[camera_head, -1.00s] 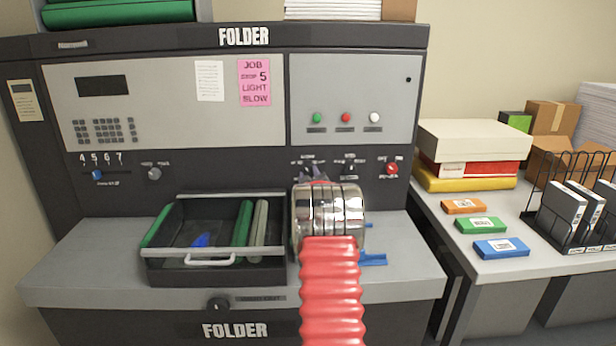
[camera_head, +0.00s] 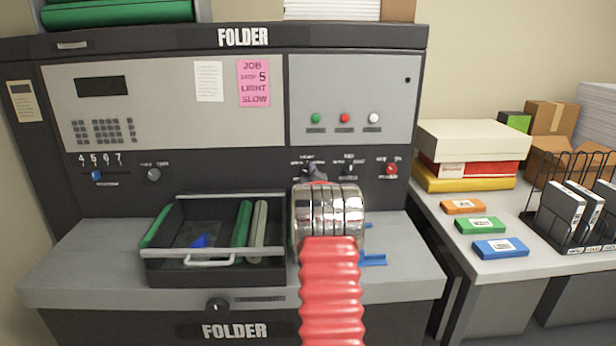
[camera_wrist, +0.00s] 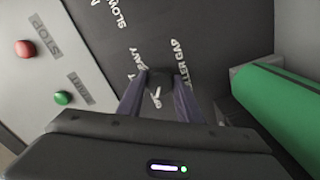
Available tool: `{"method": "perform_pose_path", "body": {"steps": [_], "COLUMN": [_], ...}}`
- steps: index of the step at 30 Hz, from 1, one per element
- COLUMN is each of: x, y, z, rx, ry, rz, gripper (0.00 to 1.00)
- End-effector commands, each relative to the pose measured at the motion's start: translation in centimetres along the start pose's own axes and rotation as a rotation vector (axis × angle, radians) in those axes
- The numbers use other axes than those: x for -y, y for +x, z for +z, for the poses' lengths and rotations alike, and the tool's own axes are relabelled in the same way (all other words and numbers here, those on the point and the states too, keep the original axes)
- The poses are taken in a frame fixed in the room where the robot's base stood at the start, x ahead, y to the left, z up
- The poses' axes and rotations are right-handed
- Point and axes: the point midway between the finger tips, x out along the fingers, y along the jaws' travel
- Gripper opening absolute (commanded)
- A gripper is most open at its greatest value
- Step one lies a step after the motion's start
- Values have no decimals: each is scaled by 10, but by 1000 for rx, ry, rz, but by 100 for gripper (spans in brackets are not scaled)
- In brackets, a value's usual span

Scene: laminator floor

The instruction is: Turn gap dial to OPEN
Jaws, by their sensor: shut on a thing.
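The gap dial (camera_wrist: 160,80) is a small dark knob on the dark folder panel, beside the printed words "ROLLER GAP" and "HEAVY" in the wrist view. My gripper (camera_wrist: 158,88) has one finger on each side of the knob and is shut on it. In the head view my gripper (camera_head: 313,173) is at the panel below the pink note, mostly hidden behind my shiny wrist.
A dark tray (camera_head: 215,270) with green and grey rolls stands left of my arm. A second dial (camera_head: 349,170) and a red power button (camera_head: 391,169) are to the right. A side table (camera_head: 550,262) holds boxes and a wire rack.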

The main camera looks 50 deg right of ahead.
Motion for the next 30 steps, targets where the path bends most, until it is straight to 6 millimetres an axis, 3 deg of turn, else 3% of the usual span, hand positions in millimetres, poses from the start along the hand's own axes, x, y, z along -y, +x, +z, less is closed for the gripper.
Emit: {"method": "perform_pose_path", "body": {"steps": [6,7,15,30], "x": [-2,-2,-1,0], "y": [1,1,0,-12], "z": [-3,-3,-2,-1], "rx": [-5,-5,-3,0], "ry": [0,0,1,2], "rz": [5,5,2,-1], "gripper": [10,33,51,51]}}
